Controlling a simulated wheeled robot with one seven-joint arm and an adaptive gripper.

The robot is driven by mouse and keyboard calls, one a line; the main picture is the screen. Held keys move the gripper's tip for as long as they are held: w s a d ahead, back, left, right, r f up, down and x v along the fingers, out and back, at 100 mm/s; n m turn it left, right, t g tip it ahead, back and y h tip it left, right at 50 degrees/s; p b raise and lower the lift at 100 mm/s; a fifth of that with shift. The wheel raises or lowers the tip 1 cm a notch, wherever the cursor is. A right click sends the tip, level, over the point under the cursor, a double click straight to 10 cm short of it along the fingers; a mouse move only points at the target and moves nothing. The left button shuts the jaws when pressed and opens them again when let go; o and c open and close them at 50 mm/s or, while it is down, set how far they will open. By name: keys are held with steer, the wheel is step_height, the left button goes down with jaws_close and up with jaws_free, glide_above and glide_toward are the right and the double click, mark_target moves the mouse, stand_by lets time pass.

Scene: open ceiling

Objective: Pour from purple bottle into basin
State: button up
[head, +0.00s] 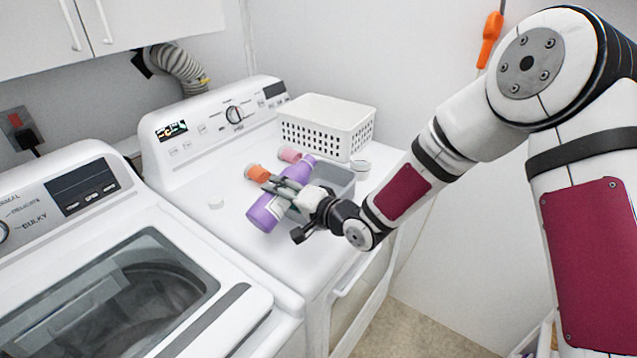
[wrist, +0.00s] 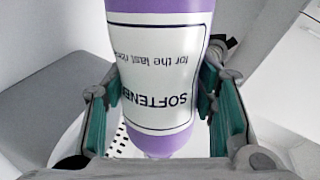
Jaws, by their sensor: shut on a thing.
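The purple bottle (head: 264,211) is in my gripper (head: 283,188), above the top of the right-hand machine. In the head view it is tilted, with one end low at the left and the other up at the right, beside and partly in front of a grey basin (head: 338,181). In the wrist view the bottle (wrist: 158,12) fills the middle, its white "SOFTENER" label upside down, between the green finger pads of my gripper (wrist: 160,110). My gripper and the bottle hide part of the basin. No liquid is seen.
A washer (head: 120,290) with a glass lid stands at left.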

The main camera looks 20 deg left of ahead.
steer(key=shift+f, duration=0.1)
steer(key=shift+w+d+r+m+b, duration=0.2)
steer(key=shift+w+m+b, duration=0.35)
steer(key=shift+m, duration=0.25)
stand_by(0.4)
steer(key=shift+r+m+g+b, duration=0.1)
steer(key=shift+m+g+b, duration=0.4)
steer(key=shift+m, duration=0.1)
stand_by(0.3)
steer(key=shift+w+r+m+y+b, duration=0.15)
steer(key=shift+m+y+b, duration=0.15)
steer(key=shift+m+b, duration=0.4)
stand_by(0.7)
steer(key=shift+w+d+r+m+g+b, duration=0.1)
steer(key=shift+w+r+m+g+b, duration=0.15)
steer(key=shift+r+m, duration=0.2)
steer(key=shift+w+d+r+m+g+b, duration=0.1)
steer(key=shift+r+m+g, duration=0.25)
steer(key=shift+r, duration=0.15)
stand_by(0.8)
steer(key=shift+s+a+f+n+t+p, duration=0.15)
steer(key=shift+s+f+n+p, duration=0.2)
steer(key=shift+f+n, duration=0.15)
steer(key=shift+s+a+f+n+t+p, duration=0.15)
steer(key=shift+s+f+n+p, duration=0.15)
steer(key=shift+f+n, duration=0.15)
steer(key=shift+n+p, duration=0.25)
steer(key=shift+p, duration=0.05)
steer(key=shift+w+d+f, duration=0.1)
